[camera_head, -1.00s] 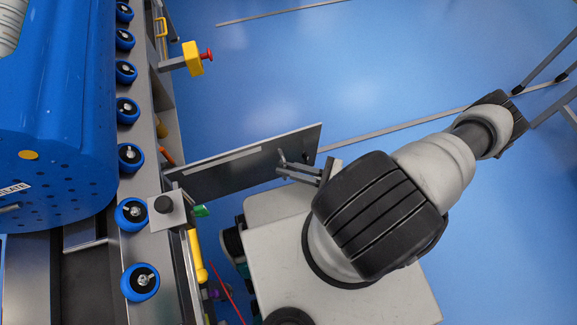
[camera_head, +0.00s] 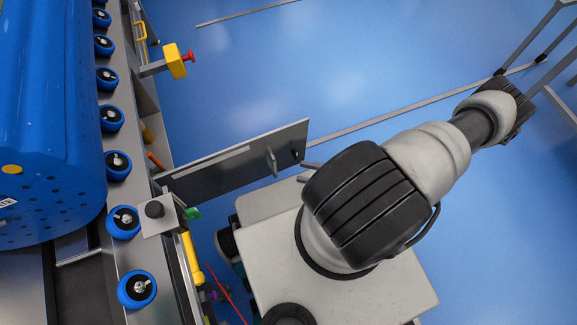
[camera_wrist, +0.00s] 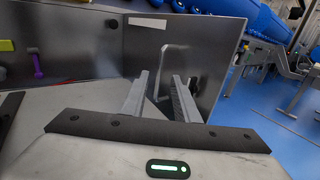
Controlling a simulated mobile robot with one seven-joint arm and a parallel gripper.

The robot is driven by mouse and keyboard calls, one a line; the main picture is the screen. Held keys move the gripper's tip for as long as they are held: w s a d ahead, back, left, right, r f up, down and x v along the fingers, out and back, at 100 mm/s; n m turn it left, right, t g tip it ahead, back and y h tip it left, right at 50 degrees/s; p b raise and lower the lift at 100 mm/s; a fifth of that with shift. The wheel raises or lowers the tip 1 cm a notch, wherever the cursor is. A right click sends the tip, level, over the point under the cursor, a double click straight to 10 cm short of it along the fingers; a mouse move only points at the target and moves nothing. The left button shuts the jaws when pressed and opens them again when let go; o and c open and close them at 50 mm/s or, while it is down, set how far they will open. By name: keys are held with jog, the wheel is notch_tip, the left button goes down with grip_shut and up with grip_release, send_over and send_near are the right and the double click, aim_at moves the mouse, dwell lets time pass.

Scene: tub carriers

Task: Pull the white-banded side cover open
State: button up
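The side cover (camera_head: 225,172) is a grey panel with a white band (camera_head: 210,163). It stands swung out from the side of the conveyor frame, over the blue floor. Its bar handle (camera_head: 271,161) is on the face towards my arm. In the wrist view the cover (camera_wrist: 110,55) fills the upper middle, with the white band (camera_wrist: 147,22) near its top edge and the handle (camera_wrist: 165,55) ahead of the fingertips. My gripper (camera_wrist: 160,80) is open, its two fingers apart and empty. In the head view the fingers show just right of the handle, clear of it.
The conveyor frame with blue rollers (camera_head: 110,118) runs along the left, beside a large blue tub (camera_head: 50,130). A yellow box with a red button (camera_head: 176,61) juts out beyond the cover. Open blue floor (camera_head: 300,60) lies behind the cover. Metal legs stand at the far right.

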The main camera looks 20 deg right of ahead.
jog(key=v, duration=0.7)
jog(key=shift+s+d, duration=0.25)
jog(key=shift+d, duration=0.05)
